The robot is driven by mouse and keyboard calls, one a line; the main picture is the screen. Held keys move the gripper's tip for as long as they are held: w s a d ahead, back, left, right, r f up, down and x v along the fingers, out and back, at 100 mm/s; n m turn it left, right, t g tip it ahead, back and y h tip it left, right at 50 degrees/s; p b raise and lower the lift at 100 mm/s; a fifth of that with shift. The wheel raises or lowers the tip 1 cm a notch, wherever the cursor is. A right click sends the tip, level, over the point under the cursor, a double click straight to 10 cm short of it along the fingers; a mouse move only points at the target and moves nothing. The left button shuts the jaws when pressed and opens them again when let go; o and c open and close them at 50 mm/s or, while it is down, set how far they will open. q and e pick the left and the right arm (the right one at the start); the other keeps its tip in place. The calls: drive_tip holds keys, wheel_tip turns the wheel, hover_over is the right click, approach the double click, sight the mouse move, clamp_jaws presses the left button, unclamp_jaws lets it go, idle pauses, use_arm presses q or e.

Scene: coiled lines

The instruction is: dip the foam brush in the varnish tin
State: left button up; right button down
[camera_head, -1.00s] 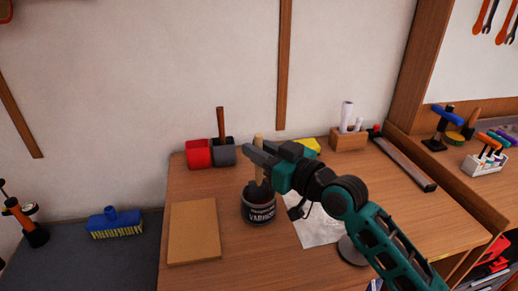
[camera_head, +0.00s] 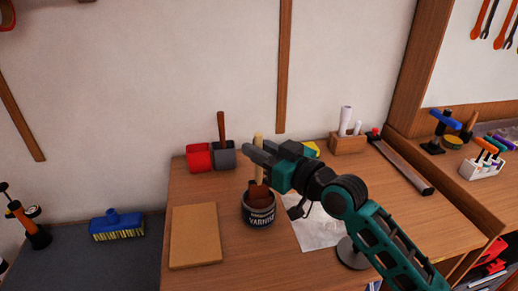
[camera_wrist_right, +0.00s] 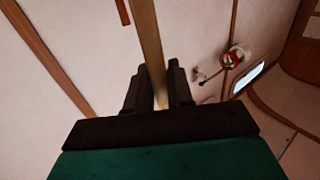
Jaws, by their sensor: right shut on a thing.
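The varnish tin (camera_head: 258,213), dark with a white "VARNISH" label, stands upright on the wooden bench in the head view, with reddish brown showing at its mouth. My right gripper (camera_head: 258,156) is above the tin, shut on the pale wooden handle of the foam brush (camera_head: 259,174). The brush is near upright, its lower end at the tin's mouth; I cannot make out the foam head or how deep it sits. In the right wrist view the handle (camera_wrist_right: 150,45) runs between the two fingers (camera_wrist_right: 160,90). My left gripper is not in view.
A tan board (camera_head: 195,236) lies left of the tin, and a white sheet (camera_head: 318,232) lies right of it. A wooden holder (camera_head: 347,143) with white rolls stands at the back right.

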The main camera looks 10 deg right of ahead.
sight(259, 132)
drive_tip(key=shift+r+p, duration=0.35)
drive_tip(key=shift+r, duration=2.25)
drive_tip(key=shift+f, duration=0.1)
